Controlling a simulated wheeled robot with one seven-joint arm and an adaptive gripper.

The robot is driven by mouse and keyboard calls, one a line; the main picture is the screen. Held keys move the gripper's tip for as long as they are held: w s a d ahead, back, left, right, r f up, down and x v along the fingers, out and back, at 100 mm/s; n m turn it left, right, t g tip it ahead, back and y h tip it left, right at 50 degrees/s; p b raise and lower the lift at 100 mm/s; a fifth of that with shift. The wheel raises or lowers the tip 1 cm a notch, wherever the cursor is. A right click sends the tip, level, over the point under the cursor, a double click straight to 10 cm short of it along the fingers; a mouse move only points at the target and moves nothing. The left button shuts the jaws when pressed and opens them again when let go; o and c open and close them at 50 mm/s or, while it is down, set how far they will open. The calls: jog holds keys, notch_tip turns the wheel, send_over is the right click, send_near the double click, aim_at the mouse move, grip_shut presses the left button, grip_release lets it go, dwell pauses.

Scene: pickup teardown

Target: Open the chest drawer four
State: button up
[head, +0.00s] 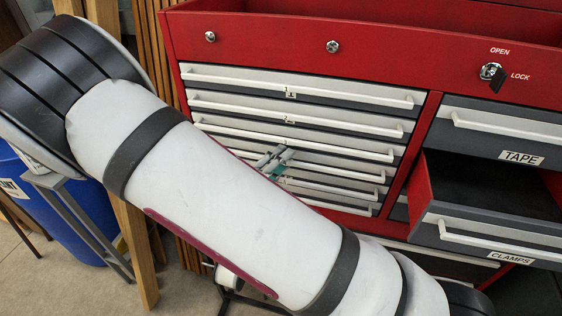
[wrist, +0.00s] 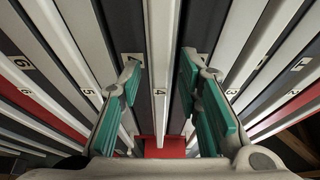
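The red chest (head: 380,45) holds a left column of shallow drawers with long white bar handles. Drawer four's handle (head: 345,171) runs across the middle of this column, and the drawer looks shut. In the wrist view its pale strip (wrist: 160,45) with the label 4 lies in the centre. My gripper (wrist: 160,72) is open, its green-padded fingers on either side of that strip with gaps visible. In the head view my gripper (head: 275,161) is at the drawer fronts, small and partly hidden by my arm, which also covers the lower left of the column.
The CLAMPS drawer (head: 487,236) on the right stands pulled out, below the shut TAPE drawer (head: 505,128). A key lock (head: 491,72) is at the top right. A blue barrel (head: 85,225) and wooden posts (head: 143,240) stand left of the chest.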

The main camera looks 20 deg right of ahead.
grip_shut()
jog(key=s+a+p, duration=0.2)
jog(key=s+a, duration=0.6)
jog(key=s, duration=0.3)
jog(key=s+a+p, duration=0.3)
jog(key=s+a, duration=0.6)
jog(key=s, duration=0.3)
jog(key=shift+s+p, duration=0.2)
jog(key=shift+p, duration=0.1)
grip_release()
